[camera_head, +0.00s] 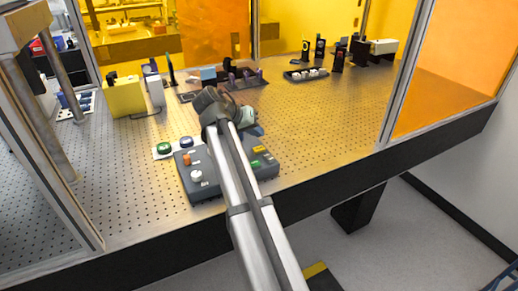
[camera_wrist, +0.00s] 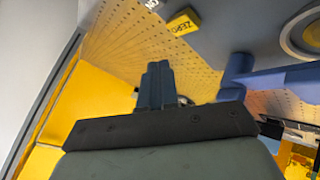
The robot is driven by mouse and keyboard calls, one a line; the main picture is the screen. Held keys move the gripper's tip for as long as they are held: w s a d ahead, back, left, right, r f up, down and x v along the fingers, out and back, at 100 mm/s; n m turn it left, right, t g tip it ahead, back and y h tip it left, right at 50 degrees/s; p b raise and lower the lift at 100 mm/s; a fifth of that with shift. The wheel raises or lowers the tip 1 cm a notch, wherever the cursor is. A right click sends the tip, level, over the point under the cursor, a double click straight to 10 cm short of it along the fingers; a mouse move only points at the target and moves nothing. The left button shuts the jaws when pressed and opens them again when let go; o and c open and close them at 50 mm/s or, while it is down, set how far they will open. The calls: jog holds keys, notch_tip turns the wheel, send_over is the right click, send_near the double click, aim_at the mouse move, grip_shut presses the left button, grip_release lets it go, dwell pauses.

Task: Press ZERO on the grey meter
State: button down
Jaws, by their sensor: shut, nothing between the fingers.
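The grey meter (camera_head: 232,188) is a dark grey box near the front edge of the table, partly hidden by my arm in the head view. In the wrist view its grey face (camera_wrist: 235,25) fills the upper right. A yellow button marked ZERO (camera_wrist: 184,22) sits near that face's edge.
A yellow block (camera_head: 124,97) and several optical parts stand farther back. The perforated tabletop (camera_head: 330,115) is clear to the right. A frame post (camera_head: 406,70) rises at right.

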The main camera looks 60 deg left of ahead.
aim_at(256, 149)
jog(key=shift+f, duration=1.4)
jog(key=shift+f, duration=0.15)
dwell(1.0)
jog(key=shift+f, duration=0.3)
jog(key=shift+f, duration=0.45)
dwell(0.9)
jog(key=shift+r, duration=0.9)
jog(key=shift+r, duration=2.5)
